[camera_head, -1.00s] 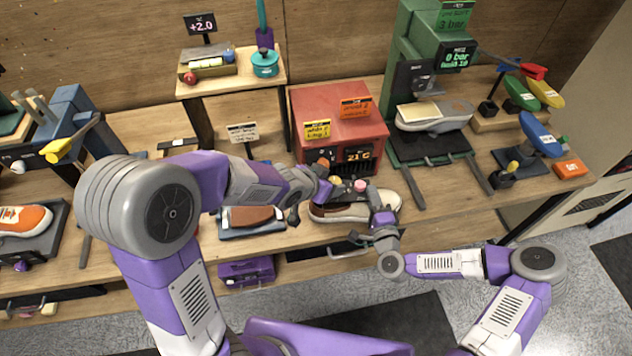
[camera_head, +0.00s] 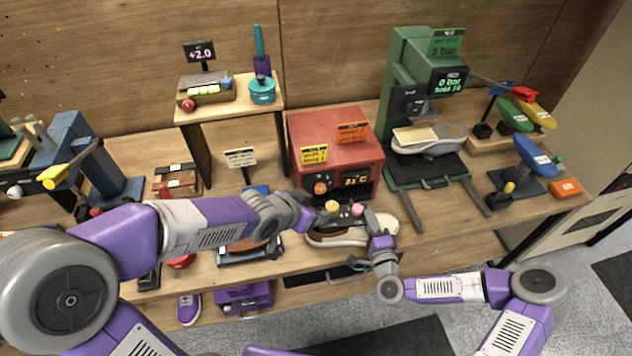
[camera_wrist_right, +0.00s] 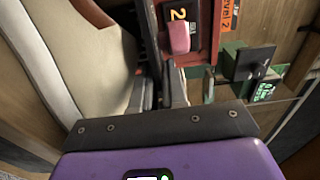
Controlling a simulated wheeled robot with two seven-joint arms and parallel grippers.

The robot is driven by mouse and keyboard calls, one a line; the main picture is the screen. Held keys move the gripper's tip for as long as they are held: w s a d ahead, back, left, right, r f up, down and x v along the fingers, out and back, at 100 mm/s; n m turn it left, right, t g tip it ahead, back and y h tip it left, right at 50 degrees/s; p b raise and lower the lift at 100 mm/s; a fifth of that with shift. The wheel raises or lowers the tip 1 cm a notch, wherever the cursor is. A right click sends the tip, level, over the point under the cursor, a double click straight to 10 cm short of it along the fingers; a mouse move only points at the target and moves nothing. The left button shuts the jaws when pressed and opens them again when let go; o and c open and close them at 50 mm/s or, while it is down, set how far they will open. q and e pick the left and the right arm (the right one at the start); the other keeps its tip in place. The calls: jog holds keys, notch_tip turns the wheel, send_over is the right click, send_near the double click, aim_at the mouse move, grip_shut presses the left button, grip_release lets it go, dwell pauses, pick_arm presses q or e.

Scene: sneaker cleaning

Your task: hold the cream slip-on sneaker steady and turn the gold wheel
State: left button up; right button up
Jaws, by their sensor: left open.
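The cream slip-on sneaker (camera_head: 350,235) lies at the table's front edge, before the red box (camera_head: 335,140). The gold wheel (camera_head: 331,207) shows low at the box's front, left of a pink knob (camera_head: 357,208) and below an orange one (camera_head: 320,188). My left gripper (camera_head: 312,213) is open, just left of the gold wheel and above the sneaker's left end; its fingertips are hard to make out. My right gripper (camera_head: 380,228) is at the sneaker's right end. In the right wrist view its fingers (camera_wrist_right: 165,85) are close together at the sneaker's edge (camera_wrist_right: 85,60); the contact is partly hidden.
A green press (camera_head: 410,80) with a grey shoe (camera_head: 430,139) stands right of the red box. A small raised shelf (camera_head: 230,105) stands behind my left arm. A brown shoe partly hidden by that arm lies left of the sneaker. Levers (camera_head: 405,205) reach toward the front edge.

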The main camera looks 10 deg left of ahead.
jog(key=o, duration=0.5)
jog(key=shift+o, duration=0.2)
jog(key=shift+s+f, duration=0.1)
jog(key=shift+f, duration=0.05)
jog(key=v, duration=0.7)
jog(key=shift+s, duration=0.25)
jog(key=shift+d+r, duration=0.15)
jog(key=shift+r, duration=0.1)
